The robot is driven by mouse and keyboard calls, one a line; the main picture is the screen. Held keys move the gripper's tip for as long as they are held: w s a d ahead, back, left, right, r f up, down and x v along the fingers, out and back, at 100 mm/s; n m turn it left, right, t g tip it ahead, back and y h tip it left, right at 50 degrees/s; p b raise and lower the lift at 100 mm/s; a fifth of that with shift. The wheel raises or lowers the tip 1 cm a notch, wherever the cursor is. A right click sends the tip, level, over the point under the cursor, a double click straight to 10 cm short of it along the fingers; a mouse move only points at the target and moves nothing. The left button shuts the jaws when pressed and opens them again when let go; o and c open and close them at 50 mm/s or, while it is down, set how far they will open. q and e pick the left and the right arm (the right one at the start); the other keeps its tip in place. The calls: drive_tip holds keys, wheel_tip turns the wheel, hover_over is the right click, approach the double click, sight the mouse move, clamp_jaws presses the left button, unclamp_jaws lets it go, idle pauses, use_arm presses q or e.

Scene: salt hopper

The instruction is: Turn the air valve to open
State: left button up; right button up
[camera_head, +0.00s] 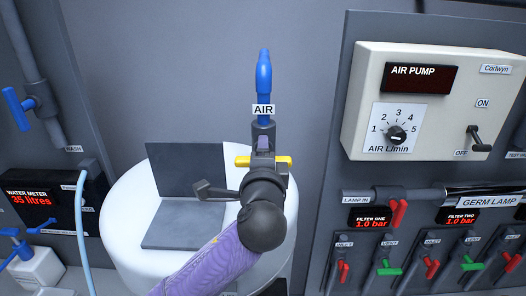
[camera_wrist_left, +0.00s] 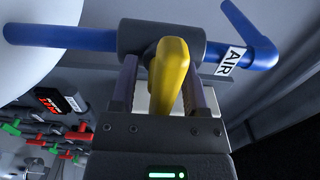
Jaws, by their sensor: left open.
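The air valve has a yellow handle (camera_head: 284,161) set crosswise on the upright blue pipe (camera_head: 264,75) labelled AIR. My left gripper (camera_head: 264,160) is over the valve and hides the handle's middle; the handle's yellow ends show on both sides. In the left wrist view the yellow handle (camera_wrist_left: 172,72) stands between the two open fingers of my left gripper (camera_wrist_left: 163,85). I cannot tell whether either finger touches it. The blue pipe (camera_wrist_left: 75,35) and its grey valve body lie just beyond the fingers. My right gripper is not in view.
A white round vessel (camera_head: 130,215) with a grey folded panel (camera_head: 190,170) is below and left of the valve. The air pump box (camera_head: 440,110) is on the right, above red and green filter valves (camera_head: 385,268). A water meter (camera_head: 35,200) is at left.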

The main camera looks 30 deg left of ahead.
use_arm(q)
drive_tip(key=shift+s+d, duration=0.1)
drive_tip(key=shift+c, duration=1.6)
clamp_jaws()
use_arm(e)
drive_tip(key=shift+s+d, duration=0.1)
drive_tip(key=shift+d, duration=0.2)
use_arm(q)
drive_tip(key=shift+n, duration=0.3)
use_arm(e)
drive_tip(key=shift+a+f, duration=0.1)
use_arm(q)
drive_tip(key=shift+n+b, duration=1.05)
drive_tip(key=shift+n, duration=6.55)
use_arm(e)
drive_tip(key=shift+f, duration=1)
